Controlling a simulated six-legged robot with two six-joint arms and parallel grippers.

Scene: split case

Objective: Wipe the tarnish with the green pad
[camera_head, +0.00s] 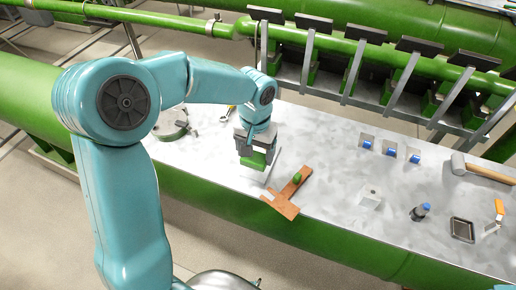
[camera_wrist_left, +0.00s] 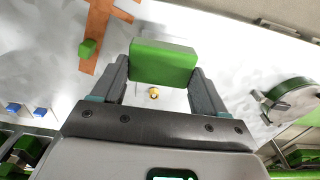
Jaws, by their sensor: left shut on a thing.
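My left gripper (camera_head: 253,155) is shut on the green pad (camera_head: 255,161), above the pale metal work surface. In the left wrist view the green pad (camera_wrist_left: 163,62) sits between the two fingers (camera_wrist_left: 161,85). Below it shows a paler plate (camera_wrist_left: 178,98) with a small yellow-brown spot (camera_wrist_left: 153,93), perhaps the tarnish. In the head view the plate (camera_head: 252,177) shows only partly under the gripper. I cannot tell whether the pad touches it. My right gripper is not in view.
A brown T-shaped wooden piece (camera_head: 277,203) with a green block (camera_head: 296,178) lies just right of my left gripper. A round metal-and-green object (camera_wrist_left: 292,99) lies left.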

